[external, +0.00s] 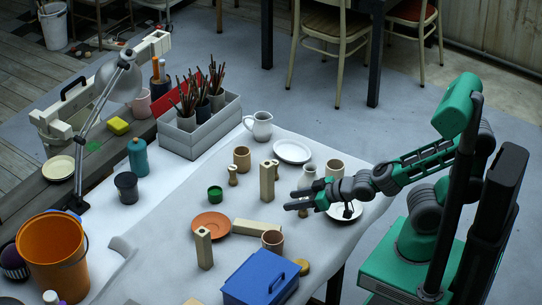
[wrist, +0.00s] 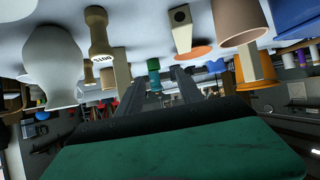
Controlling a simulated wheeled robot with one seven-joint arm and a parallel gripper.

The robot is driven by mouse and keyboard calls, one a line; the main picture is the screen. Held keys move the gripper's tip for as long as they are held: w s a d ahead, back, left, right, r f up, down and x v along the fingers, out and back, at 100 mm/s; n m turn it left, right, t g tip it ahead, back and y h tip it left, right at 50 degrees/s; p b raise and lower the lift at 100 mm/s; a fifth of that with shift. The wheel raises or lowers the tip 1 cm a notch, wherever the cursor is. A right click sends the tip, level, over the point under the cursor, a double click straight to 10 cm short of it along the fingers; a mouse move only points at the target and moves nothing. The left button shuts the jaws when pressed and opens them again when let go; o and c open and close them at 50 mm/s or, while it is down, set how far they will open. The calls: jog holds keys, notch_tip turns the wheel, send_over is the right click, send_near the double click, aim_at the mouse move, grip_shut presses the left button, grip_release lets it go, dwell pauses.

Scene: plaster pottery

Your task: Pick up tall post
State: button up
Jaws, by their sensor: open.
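Two upright pale wooden posts stand on the table, and I cannot tell for certain which is the tall post. One post (external: 267,182) is just left of my gripper (external: 290,201); the other post (external: 204,249) is nearer the front, by the orange plate. A similar wooden block (external: 257,228) lies on its side. My gripper is open and empty, low over the table, its fingers pointing left. In the upside-down wrist view, the near post (wrist: 122,75) shows partly behind a labelled knobbed wooden piece (wrist: 98,35), beside the left finger.
A white vase (external: 310,173) and cup (external: 335,169) stand close behind my gripper. A brown cup (external: 272,241) and blue box (external: 260,277) are in front. An orange plate (external: 211,225) and green cup (external: 215,194) lie further left.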

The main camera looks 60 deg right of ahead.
jog(key=n+y+b, duration=0.1)
jog(key=y+b, duration=0.1)
jog(key=b, duration=0.1)
send_near(263, 226)
jog(key=shift+w+d+f+t, duration=0.15)
jog(key=shift+w+f+t, duration=0.1)
jog(key=shift+f, duration=0.25)
jog(key=shift+w+d+f+t, duration=0.1)
jog(key=shift+w+f+t, duration=0.1)
jog(key=shift+f, duration=0.25)
jog(key=shift+w+a+f, duration=0.1)
jog(key=shift+a, duration=0.2)
jog(key=x, duration=0.2)
jog(key=b+x, duration=0.1)
jog(key=x, duration=0.4)
jog(key=shift+w+a, duration=0.2)
jog(key=shift+a, duration=0.05)
jog(key=shift+r, duration=0.2)
grip_shut()
